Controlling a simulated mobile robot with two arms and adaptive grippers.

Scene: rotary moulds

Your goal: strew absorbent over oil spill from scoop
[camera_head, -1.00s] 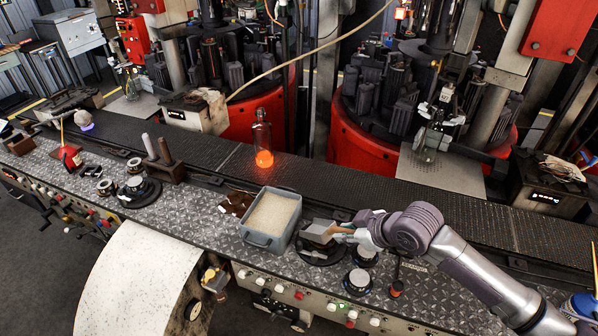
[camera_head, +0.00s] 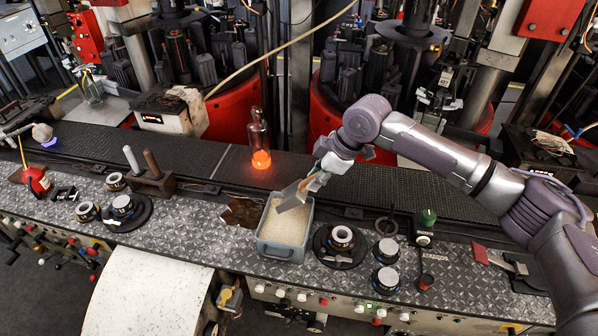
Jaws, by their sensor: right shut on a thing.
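A grey metal scoop (camera_head: 290,198) with a wooden handle is in my right gripper (camera_head: 318,178), which is shut on it. The scoop hangs tilted over the back of a grey-blue bin (camera_head: 283,252). The bin is filled with pale granular absorbent (camera_head: 284,229). I cannot tell whether the scoop's tip touches the granules or whether it carries any. A dark brown oil spill (camera_head: 241,212) lies on the metal deck just left of the bin; no granules show on it. My left gripper is not in view.
A bottle with a glowing orange base (camera_head: 261,158) stands on the dark conveyor (camera_head: 205,160) behind the bin. Round mould parts (camera_head: 342,238) stand close to the bin's right. A holder with two rods (camera_head: 152,183) and a red oil can (camera_head: 37,180) are farther left.

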